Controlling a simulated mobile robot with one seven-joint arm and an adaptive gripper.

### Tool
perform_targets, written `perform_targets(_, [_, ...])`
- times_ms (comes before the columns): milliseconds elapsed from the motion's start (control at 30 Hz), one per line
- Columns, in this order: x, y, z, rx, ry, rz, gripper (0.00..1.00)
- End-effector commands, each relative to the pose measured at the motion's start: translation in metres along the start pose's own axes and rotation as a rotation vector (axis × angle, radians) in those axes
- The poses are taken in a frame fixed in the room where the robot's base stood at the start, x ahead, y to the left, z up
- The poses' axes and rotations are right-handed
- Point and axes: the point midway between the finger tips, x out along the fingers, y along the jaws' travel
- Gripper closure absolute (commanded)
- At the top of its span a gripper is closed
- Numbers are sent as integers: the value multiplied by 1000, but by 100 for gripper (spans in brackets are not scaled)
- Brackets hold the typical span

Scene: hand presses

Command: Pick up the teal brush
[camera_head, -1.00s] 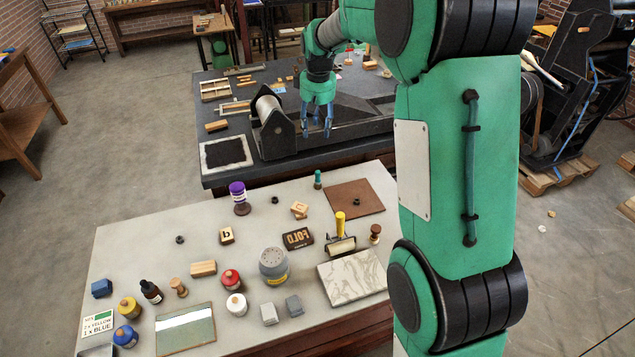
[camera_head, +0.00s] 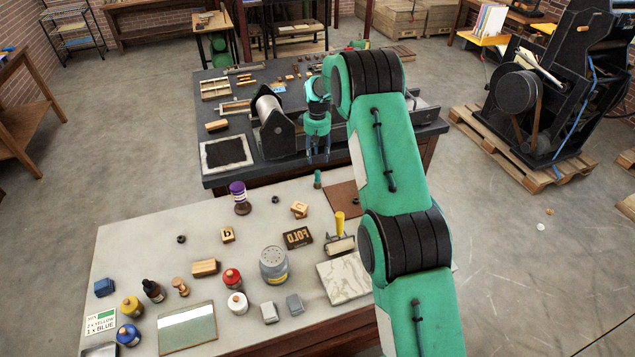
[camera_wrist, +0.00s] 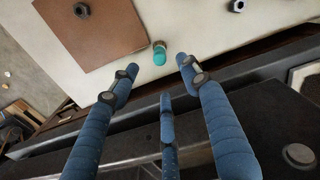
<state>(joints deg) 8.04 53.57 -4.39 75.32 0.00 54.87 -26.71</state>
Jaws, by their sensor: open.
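The teal brush (camera_head: 317,179) stands upright near the back edge of the pale table, left of a brown board. In the wrist view the teal brush (camera_wrist: 160,54) shows from above, just beyond the fingertips. My gripper (camera_head: 318,152) hangs above the gap between the two tables, a little behind and above the brush. In the wrist view my gripper (camera_wrist: 160,80) has its blue fingers spread apart, with nothing between them. The fingers do not touch the brush.
The brown board (camera_wrist: 90,28) lies beside the brush. The dark press table (camera_head: 222,180) is behind.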

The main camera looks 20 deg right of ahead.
Motion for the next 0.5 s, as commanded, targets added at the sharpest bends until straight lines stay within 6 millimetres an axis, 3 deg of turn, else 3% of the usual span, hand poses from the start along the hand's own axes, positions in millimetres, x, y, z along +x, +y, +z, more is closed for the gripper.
perform_targets(200, [20, 5, -4, -8, -9, -5, 53])
perform_targets(500, [21, 6, -4, -8, -10, -5, 53])
